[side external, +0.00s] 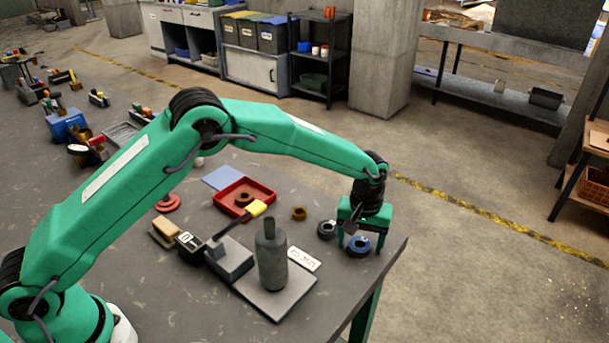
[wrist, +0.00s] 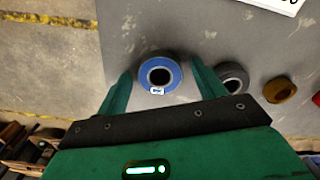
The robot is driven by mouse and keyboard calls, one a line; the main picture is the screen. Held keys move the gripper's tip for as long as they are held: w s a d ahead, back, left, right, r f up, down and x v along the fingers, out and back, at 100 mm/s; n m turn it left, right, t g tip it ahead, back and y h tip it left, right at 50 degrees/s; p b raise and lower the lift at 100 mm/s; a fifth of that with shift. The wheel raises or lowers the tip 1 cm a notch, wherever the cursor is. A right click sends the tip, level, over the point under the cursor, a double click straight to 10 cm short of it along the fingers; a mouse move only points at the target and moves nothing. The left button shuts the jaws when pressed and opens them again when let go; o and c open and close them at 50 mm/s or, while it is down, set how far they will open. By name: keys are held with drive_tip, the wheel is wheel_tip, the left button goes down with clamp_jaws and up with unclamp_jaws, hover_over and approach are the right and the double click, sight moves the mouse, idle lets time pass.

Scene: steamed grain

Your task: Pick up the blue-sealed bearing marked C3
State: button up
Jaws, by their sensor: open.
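The blue-sealed bearing (side external: 359,251) lies flat near the right corner of the table. In the wrist view the blue bearing (wrist: 172,72) shows a dark bore and a small white tag whose marking is too small to read surely. My gripper (side external: 360,242) is above it, pointing down, open and empty. In the wrist view the fingers of my gripper (wrist: 161,73) stand on either side of the bearing, with a gap on each side. A dark grey bearing (side external: 326,229) lies just to the left; it also shows in the wrist view (wrist: 240,73).
A brass ring (side external: 299,214) and a red tray (side external: 225,202) lie farther left. A grey bottle (side external: 272,262) stands on a grey plate (side external: 296,296), near a white card (side external: 304,259). The table edge is close to the blue bearing's right.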

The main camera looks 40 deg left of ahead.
drive_tip(key=c, duration=1.1)
drive_tip(key=shift+c, duration=0.3)
drive_tip(key=shift+r, duration=0.1)
drive_tip(key=shift+r, duration=0.8)
wheel_tip(320, 180, up, 2)
drive_tip(key=shift+r, duration=0.15)
drive_tip(key=s+d+r, duration=0.6)
drive_tip(key=s+r, duration=0.1)
drive_tip(key=s, duration=0.2)
drive_tip(key=shift+s+d, duration=0.25)
drive_tip(key=shift+d, duration=0.15)
